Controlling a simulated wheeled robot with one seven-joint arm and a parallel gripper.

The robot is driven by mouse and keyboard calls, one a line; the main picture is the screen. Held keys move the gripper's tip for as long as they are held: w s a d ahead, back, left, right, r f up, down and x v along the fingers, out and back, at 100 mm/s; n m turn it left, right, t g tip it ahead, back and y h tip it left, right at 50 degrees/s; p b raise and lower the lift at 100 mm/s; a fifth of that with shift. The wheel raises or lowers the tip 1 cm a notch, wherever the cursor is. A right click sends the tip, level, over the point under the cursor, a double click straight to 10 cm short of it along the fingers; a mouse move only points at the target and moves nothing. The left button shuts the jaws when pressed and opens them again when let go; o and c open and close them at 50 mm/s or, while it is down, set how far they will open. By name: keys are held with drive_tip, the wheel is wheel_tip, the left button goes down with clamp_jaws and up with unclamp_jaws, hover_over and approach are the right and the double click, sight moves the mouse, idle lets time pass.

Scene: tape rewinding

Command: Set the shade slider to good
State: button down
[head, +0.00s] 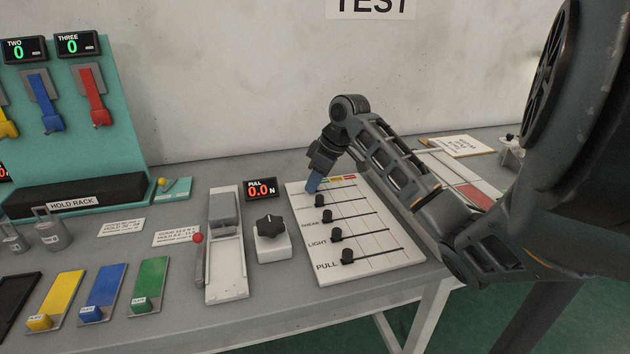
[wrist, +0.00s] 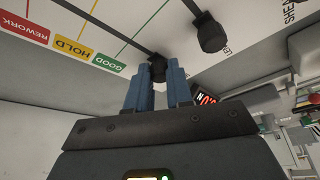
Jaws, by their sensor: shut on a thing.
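The white slider board (head: 385,262) lies on the bench with several black knobs on line tracks. My gripper (head: 312,187) points down at the board's top left. In the wrist view its blue fingers (wrist: 156,76) are shut on a black knob (wrist: 157,70), one on each side. This knob sits at the end of its track, outside the green line. The green GOOD label (wrist: 109,63) is close beside it, then yellow HOLD (wrist: 74,47) and red REWORK (wrist: 25,27).
The adjacent row's knob (wrist: 210,35) is close to my fingers. Left of the board are a PULL display (head: 261,189), a rotary knob box (head: 271,240) and a grey-block fixture (head: 225,245). My arm spans the board's right side. A wall rises behind.

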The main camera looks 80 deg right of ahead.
drive_tip(key=shift+s+d, duration=0.3)
drive_tip(key=shift+s, duration=0.3)
drive_tip(key=shift+s+d, duration=0.3)
drive_tip(key=shift+s, duration=0.3)
drive_tip(key=shift+s+d, duration=0.3)
drive_tip(key=shift+s, duration=0.3)
drive_tip(key=c, duration=1)
unclamp_jaws()
drive_tip(key=v, duration=0.7)
drive_tip(key=shift+r, duration=0.35)
drive_tip(key=shift+s, duration=0.15)
drive_tip(key=shift+r, duration=0.1)
